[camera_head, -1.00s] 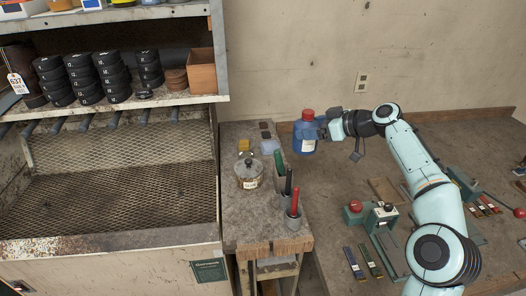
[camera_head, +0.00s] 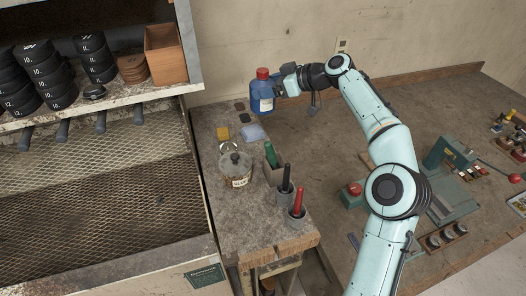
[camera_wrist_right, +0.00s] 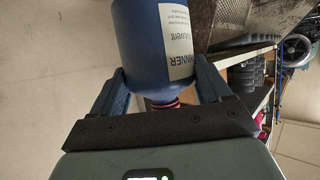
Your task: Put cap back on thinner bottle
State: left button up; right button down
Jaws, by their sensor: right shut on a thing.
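The thinner bottle (camera_head: 261,99) is blue with a pale label and stands upright in the head view. A red cap (camera_head: 263,73) shows at its top; I cannot tell how tightly it sits. My right gripper (camera_head: 277,88) is shut on the bottle from the right. The wrist view shows the bottle (camera_wrist_right: 160,35) upside down between the two fingers, its label reading "solvent" and "thinner". Red (camera_wrist_right: 161,104) shows at its neck, partly hidden behind the gripper's dark bar. Whether the bottle touches a surface is not clear. My left gripper is not in view.
A narrow bench (camera_head: 222,216) holds a glass jar (camera_head: 236,170), a yellow block (camera_head: 249,133) and cups with green, black and red handles. A shelf with black rolls and a mesh booth (camera_head: 95,200) are left. The larger table (camera_head: 440,120) has tools and a green press.

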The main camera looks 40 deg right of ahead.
aim_at(268, 111)
notch_tip(268, 111, down, 8)
jog(key=shift+f+b, duration=0.25)
jog(key=shift+b, duration=0.7)
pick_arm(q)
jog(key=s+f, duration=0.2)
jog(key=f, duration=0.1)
pick_arm(e)
notch_tip(268, 111, down, 7)
jog(key=shift+w, duration=0.1)
notch_tip(268, 111, down, 4)
jog(key=shift+f, duration=0.15)
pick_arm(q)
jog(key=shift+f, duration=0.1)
